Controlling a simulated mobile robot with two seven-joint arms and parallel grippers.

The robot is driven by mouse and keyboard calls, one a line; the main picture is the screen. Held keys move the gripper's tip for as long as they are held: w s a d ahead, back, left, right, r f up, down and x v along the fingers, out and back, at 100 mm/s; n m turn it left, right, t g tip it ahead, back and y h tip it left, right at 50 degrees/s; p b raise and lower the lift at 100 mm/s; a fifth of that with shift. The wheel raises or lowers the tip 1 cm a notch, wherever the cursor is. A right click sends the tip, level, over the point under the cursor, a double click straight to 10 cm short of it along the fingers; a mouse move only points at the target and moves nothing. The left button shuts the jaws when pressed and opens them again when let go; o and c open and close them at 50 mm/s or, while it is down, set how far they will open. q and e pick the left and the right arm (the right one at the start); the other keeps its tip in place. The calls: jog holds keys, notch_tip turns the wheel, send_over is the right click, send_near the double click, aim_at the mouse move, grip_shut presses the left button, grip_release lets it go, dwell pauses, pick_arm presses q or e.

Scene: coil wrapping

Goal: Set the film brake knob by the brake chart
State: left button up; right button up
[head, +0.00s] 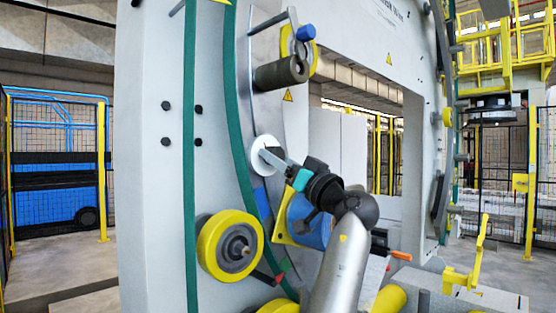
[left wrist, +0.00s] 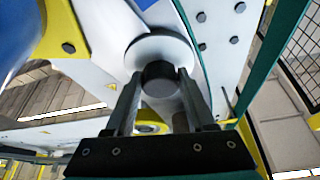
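The film brake knob is a short dark cylinder on a round white disc, set on the machine's pale frame. In the left wrist view the knob (left wrist: 160,80) stands between my two fingers, and its white disc (left wrist: 150,48) shows behind it. In the head view the white disc (head: 264,153) is partly covered by my left gripper (head: 273,157), which hides the knob. The fingers of my left gripper (left wrist: 160,78) lie along both sides of the knob and appear to touch it. My right gripper is not in view. I cannot make out a brake chart.
A yellow-rimmed roller (head: 212,247) is below the disc, and a dark cylinder (head: 282,73) sticks out above it. A blue film roll (head: 312,228) is close beside my left arm. A green strip (head: 238,110) runs along the frame. Yellow-posted fencing stands farther back.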

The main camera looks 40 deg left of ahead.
pick_arm(q)
grip_shut()
jog(key=shift+m, duration=0.4)
jog(key=m+t+p, duration=0.1)
jog(key=m, duration=0.1)
jog(key=m+t+p, duration=0.1)
jog(key=shift+s+r+m+h, duration=0.1)
jog(key=shift+r+m+h, duration=0.1)
jog(key=shift+m+h, duration=0.2)
jog(key=m+t+h+p, duration=0.1)
jog(key=m+p, duration=0.3)
jog(key=p, duration=0.1)
jog(key=m+t+h+p, duration=0.1)
jog(key=m+h+p, duration=0.1)
jog(key=m+p, duration=0.2)
jog(key=m+h+p, duration=0.1)
jog(key=m+p, duration=0.3)
jog(key=p, duration=0.3)
jog(key=shift+s+r+m+t, duration=0.2)
jog(key=shift+r+m+t, duration=0.2)
jog(key=shift+m+h+p, duration=0.5)
jog(key=shift+m+p, duration=0.1)
jog(key=shift+p, duration=0.1)
jog(key=shift+f+m+g+h, duration=0.1)
jog(key=shift+m+g+h, duration=0.25)
jog(key=shift+m, duration=0.75)
